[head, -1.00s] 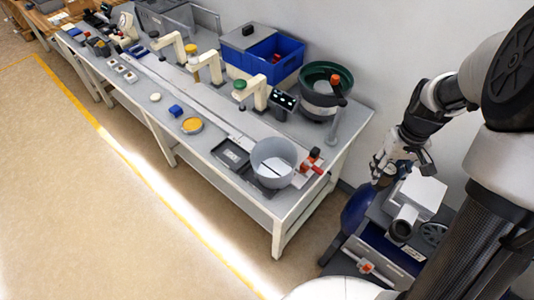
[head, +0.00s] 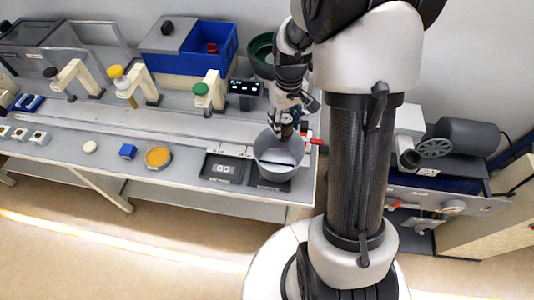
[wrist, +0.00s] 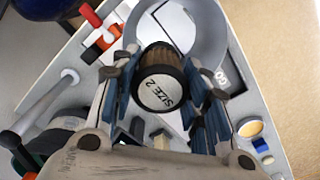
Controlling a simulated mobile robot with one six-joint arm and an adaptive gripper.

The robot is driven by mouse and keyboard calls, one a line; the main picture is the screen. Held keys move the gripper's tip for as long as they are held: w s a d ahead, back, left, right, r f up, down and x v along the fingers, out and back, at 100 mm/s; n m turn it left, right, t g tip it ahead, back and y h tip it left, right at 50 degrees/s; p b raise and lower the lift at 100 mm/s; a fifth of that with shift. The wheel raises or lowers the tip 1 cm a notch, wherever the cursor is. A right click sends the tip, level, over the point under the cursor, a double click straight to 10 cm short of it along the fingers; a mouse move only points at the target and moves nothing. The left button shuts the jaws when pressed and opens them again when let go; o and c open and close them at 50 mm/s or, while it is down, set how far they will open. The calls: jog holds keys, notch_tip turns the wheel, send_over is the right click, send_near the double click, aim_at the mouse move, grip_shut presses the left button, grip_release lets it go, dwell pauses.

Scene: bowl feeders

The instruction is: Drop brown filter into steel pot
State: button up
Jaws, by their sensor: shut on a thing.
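The brown filter (wrist: 160,80) has a white end face marked "SIZE 2" and sits between my fingers in the wrist view. My gripper (head: 287,122) is shut on it and holds it over the steel pot (head: 279,160), near the pot's back rim. The pot is a grey, open, round vessel standing on a dark pad near the bench's right end. Its rim also shows behind the filter in the wrist view (wrist: 212,28). A white surface shows inside the pot. The pot's near wall is fully visible; part of its inside is hidden by the filter and fingers.
A black "GO" pad (head: 222,169) lies left of the pot. Red-handled parts (head: 317,142) are close on its right. A green bowl feeder (head: 262,55) stands behind my gripper. A yellow dish (head: 158,158) and blue block (head: 127,151) lie further left.

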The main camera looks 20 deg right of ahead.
jog(key=shift+d+f+b, duration=0.15)
jog(key=shift+f+b, duration=1.85)
jog(key=shift+f, duration=0.75)
jog(key=o, duration=1.2)
jog(key=shift+o, duration=0.2)
jog(key=shift+r, duration=0.15)
notch_tip(320, 180, up, 12)
jog(key=shift+s+f, duration=0.1)
